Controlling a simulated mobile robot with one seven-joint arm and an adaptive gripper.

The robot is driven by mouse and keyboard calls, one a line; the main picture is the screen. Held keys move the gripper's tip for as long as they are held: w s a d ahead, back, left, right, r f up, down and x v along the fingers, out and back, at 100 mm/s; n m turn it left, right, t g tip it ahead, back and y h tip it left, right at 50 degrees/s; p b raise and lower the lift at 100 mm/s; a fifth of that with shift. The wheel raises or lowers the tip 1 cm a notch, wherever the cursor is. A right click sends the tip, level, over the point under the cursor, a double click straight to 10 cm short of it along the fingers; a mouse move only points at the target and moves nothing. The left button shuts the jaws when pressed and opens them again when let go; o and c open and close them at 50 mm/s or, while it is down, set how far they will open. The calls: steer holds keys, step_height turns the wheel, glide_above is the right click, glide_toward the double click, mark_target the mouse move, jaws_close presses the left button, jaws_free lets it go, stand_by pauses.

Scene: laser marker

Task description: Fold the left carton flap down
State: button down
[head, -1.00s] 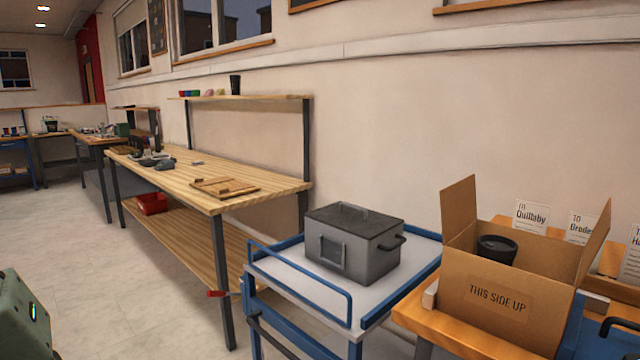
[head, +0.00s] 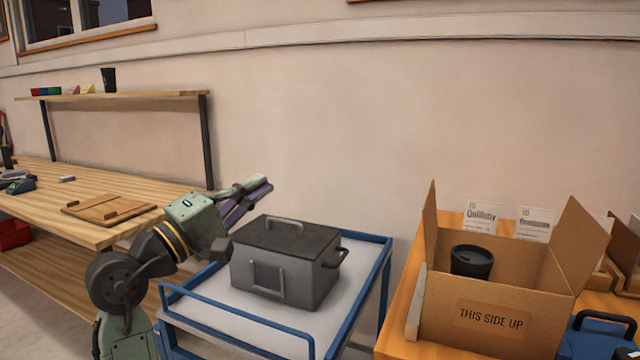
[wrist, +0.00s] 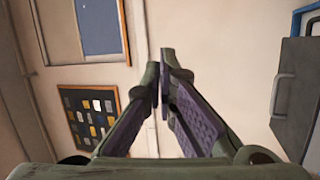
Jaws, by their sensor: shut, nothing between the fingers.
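An open cardboard carton (head: 480,312) marked "THIS SIDE UP" stands on an orange-topped surface at the right of the head view. Its left flap (head: 429,235) stands upright, and its right flap (head: 575,238) tilts outward. My gripper (head: 266,186) is to the left of the carton, above the back left of a grey box, well apart from the flap. In the wrist view my gripper (wrist: 167,52) is shut and empty, with the wall behind it. The carton is not in the wrist view.
A grey lidded box (head: 285,262) with handles stands on a blue-railed cart (head: 215,305) between my arm and the carton. A wooden workbench (head: 150,200) is at the left. Cards (head: 481,215) stand behind the carton. A blue case (head: 605,335) lies right of it.

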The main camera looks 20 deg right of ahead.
mark_target(431, 220)
steer(key=s+d+g+p, duration=0.1)
steer(key=s+d+g, duration=0.2)
steer(key=d, duration=0.4)
steer(key=s+d+m+g+p, duration=0.1)
steer(key=s+d+g, duration=0.2)
steer(key=d, duration=0.4)
steer(key=s+d+f+m+g+p, duration=0.1)
steer(key=s+d+g, duration=0.2)
steer(key=s+d, duration=0.2)
steer(key=d, duration=0.3)
steer(key=shift+g+p, duration=0.35)
steer(key=shift+g, duration=0.05)
steer(key=shift+r, duration=0.1)
